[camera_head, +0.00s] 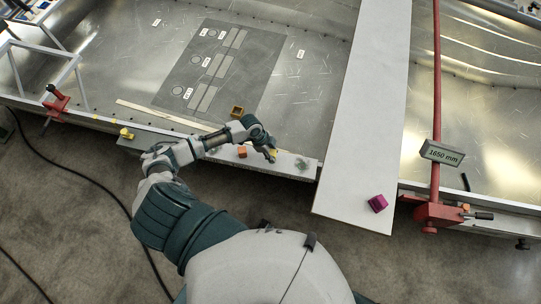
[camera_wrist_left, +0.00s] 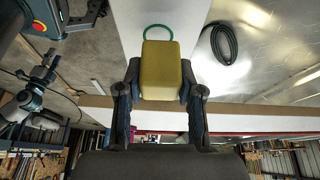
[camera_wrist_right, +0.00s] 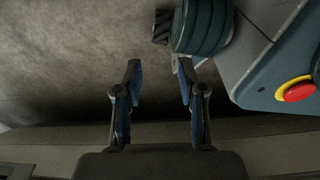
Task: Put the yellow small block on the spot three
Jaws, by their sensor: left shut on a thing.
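My left gripper (camera_head: 270,153) is over the white ledge at the front of the hull in the head view. It is shut on a yellow small block (camera_wrist_left: 160,70), which fills the space between the fingertips in the left wrist view. Only a bit of yellow shows at the fingertips in the head view. The dark grey mat (camera_head: 258,68) lies on the hull floor with outlined circles, rectangles and small white labels. The labels are too small to read, so I cannot tell which is spot three. My right gripper (camera_wrist_right: 159,80) is open and empty over the floor, outside the head view.
An orange cube (camera_head: 242,152) is on the ledge beside my left gripper. An olive hollow box (camera_head: 237,112) stands behind my arm. A magenta cube (camera_head: 377,203) lies on the white plank (camera_head: 362,110). Red clamps (camera_head: 437,213) and (camera_head: 57,103) flank the hull edge.

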